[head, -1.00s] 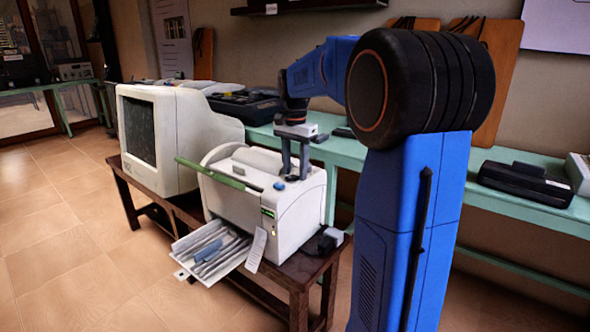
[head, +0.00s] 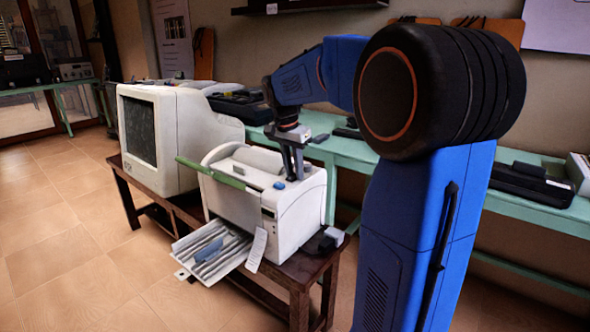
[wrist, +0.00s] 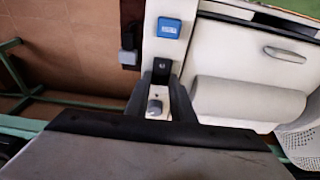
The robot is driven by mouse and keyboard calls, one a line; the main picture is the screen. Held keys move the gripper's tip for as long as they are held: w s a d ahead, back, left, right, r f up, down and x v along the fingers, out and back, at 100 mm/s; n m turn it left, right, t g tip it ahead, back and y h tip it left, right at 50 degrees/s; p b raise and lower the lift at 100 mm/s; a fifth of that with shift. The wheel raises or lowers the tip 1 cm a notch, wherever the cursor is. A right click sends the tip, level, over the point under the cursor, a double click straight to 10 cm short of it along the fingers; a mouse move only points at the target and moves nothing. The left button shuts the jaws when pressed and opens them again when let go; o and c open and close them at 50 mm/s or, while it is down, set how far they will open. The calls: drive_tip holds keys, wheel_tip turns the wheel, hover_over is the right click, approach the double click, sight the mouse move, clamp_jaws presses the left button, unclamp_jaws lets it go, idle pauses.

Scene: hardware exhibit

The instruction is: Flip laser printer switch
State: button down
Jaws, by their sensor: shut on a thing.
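The white laser printer (head: 290,217) stands on a dark wooden bench. A blue button (head: 279,185) is on its top; the wrist view shows it as a blue square (wrist: 168,27). A small display (head: 268,214) on its front corner looks dark. My gripper (head: 299,174) reaches down, tilted, to the printer's top right rear. In the wrist view my gripper (wrist: 160,85) has its dark fingers closed around a small grey switch (wrist: 155,107) on the white casing. In the head view the switch is hidden by the fingers.
A white CRT monitor (head: 165,140) stands left of the printer. A green bar (head: 218,174) sticks out over the printer's front, above the paper tray (head: 210,250). A dark adapter (head: 320,242) lies at the bench's right end. A green table (head: 350,150) with equipment runs behind.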

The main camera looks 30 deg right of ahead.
drive_tip(key=shift+s+a+t+h, duration=0.1)
drive_tip(key=shift+a+t+h, duration=0.1)
drive_tip(key=shift+h, duration=0.35)
drive_tip(key=shift+s+a+t+h, duration=0.1)
drive_tip(key=shift+t+h, duration=0.1)
drive_tip(key=shift+h, duration=0.35)
drive_tip(key=c, duration=1.5)
unclamp_jaws()
drive_tip(key=shift+w, duration=0.1)
drive_tip(key=v, duration=1.7)
drive_tip(key=shift+r, duration=0.25)
